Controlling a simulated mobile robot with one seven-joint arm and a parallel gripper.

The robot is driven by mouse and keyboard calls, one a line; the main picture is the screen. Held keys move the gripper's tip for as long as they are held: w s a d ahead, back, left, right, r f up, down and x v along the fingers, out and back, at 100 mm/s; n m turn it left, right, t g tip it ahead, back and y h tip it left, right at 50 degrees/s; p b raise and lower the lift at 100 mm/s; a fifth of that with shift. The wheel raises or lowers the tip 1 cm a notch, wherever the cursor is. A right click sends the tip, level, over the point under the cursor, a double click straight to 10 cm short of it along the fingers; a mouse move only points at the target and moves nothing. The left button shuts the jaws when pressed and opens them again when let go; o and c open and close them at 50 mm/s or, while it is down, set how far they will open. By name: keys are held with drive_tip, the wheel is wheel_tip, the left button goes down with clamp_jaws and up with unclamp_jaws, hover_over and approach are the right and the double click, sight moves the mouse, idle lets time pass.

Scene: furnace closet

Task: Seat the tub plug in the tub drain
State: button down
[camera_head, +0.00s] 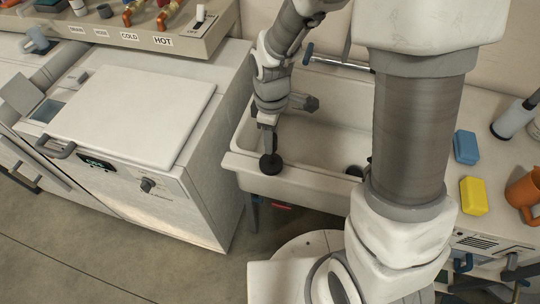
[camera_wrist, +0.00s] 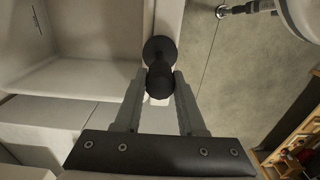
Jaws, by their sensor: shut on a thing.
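The black tub plug (camera_head: 270,165) is in my gripper (camera_head: 268,148), held at the front rim of the pale tub (camera_head: 320,135), towards its left end. In the wrist view my gripper's two grey fingers (camera_wrist: 162,82) are shut on the plug (camera_wrist: 160,50), a dark knob with a round disc beyond it. I cannot tell whether the plug touches the rim. A dark round spot (camera_head: 353,171) low in the tub, partly hidden by my arm, looks like the drain. The drain cannot be made out in the wrist view.
A white top-loading washer (camera_head: 135,115) stands close left of the tub. A faucet (camera_head: 335,60) is at the tub's back. On the right counter lie a blue sponge (camera_head: 466,147), a yellow sponge (camera_head: 473,196) and an orange mug (camera_head: 524,194). The tub's middle looks clear.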

drive_tip(key=shift+r, duration=0.15)
drive_tip(key=shift+r+p, duration=0.8)
drive_tip(key=shift+r, duration=0.05)
drive_tip(key=c, duration=1.2)
unclamp_jaws()
clamp_jaws()
drive_tip(key=shift+r, duration=0.1)
